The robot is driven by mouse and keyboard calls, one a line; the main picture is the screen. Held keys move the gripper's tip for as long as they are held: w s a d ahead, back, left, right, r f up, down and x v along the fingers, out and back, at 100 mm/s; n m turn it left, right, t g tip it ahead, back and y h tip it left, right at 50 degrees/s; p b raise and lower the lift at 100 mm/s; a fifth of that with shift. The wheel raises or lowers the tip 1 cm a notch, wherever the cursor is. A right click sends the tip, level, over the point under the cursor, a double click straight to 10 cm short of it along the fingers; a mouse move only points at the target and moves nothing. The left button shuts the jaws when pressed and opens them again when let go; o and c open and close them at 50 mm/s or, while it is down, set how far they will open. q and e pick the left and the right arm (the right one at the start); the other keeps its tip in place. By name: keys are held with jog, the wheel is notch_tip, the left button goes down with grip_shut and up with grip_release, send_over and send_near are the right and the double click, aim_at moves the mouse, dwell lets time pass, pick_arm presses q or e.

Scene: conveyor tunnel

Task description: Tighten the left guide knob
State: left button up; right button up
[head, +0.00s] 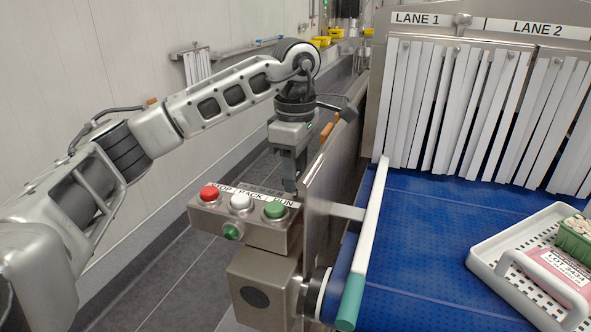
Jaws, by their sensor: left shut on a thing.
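My left gripper (291,168) points down beside the outer face of the conveyor's left side panel (326,190), just behind the button box. Its fingers are shut. The left guide knob is not clearly visible; the fingertips are close to where the guide's bracket (348,212) meets the panel, and the knob there is hidden by the fingers and the box. The left guide rail (375,215) is a white bar with a teal end, running along the belt's left edge. My right gripper is not in view.
The button box (245,214) with red, white and green buttons stands right in front of the fingers. A white tray (482,258) with packs sits on the blue belt (430,220) at right. White strip curtains (440,105) hang at the tunnel mouth under lane signs.

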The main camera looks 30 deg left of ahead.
pick_arm(q)
jog(key=shift+r, duration=0.15)
jog(key=o, duration=1)
notch_tip(320, 180, up, 16)
dwell(0.5)
